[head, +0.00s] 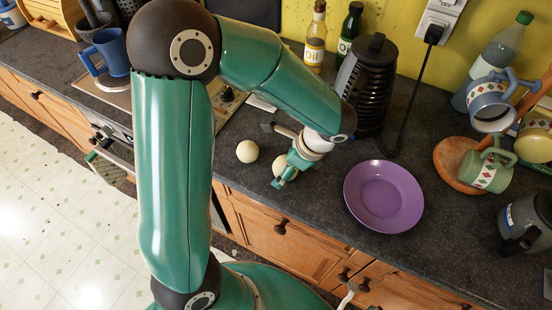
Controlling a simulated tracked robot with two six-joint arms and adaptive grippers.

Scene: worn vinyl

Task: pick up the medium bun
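Two round cream buns lie on the dark worktop. One bun (247,151) is in full view, apart from my gripper. The other bun (279,167) is to its right and partly covered by my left gripper (287,175). The two look close in size, so I cannot tell which is the medium one. My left gripper points down at the right-hand bun, very near or touching it. Whether its fingers are open or shut on the bun is unclear at this angle. My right gripper is not in view.
A purple plate (384,196) lies right of my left gripper. Behind stand a black ribbed appliance (371,85) and oil bottles (315,40). Mugs and a wooden board (452,165) are at the right. The worktop's front edge runs close below the buns.

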